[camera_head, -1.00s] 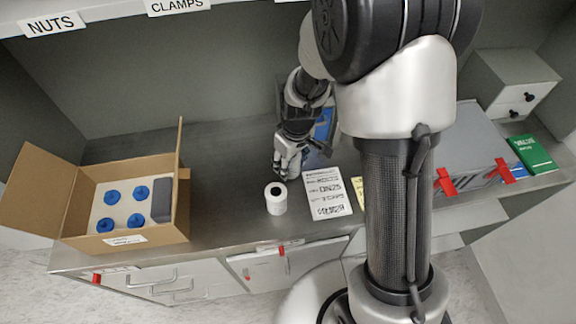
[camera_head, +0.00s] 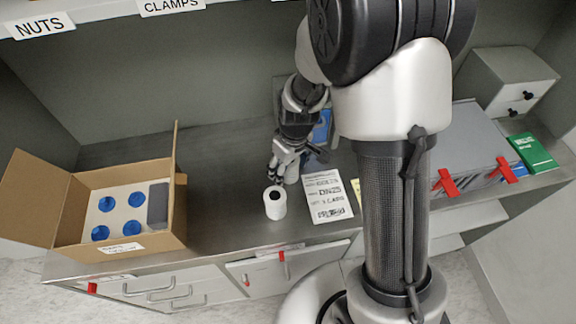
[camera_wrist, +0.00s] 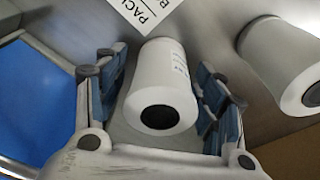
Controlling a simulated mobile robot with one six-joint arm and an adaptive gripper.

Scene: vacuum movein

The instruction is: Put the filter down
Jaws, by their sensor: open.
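One white cylindrical filter (camera_wrist: 162,80) with a dark round hole in its end is between the fingers of my gripper (camera_wrist: 162,68) in the wrist view. The fingers are spread on either side of it, and the gripper is open. In the head view my gripper (camera_head: 286,166) is low over the bench, and the filter between its fingers is hard to make out. A second white filter (camera_head: 275,205) stands upright on the bench just in front of the gripper. It also shows at the right of the wrist view (camera_wrist: 282,62).
An open cardboard box (camera_head: 150,235) with blue-topped items stands at the left. A printed white sheet (camera_head: 328,196) lies right of the gripper. A blue item (camera_wrist: 35,105) is beside the left finger. My arm hides part of the bench. Bare bench lies between box and filters.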

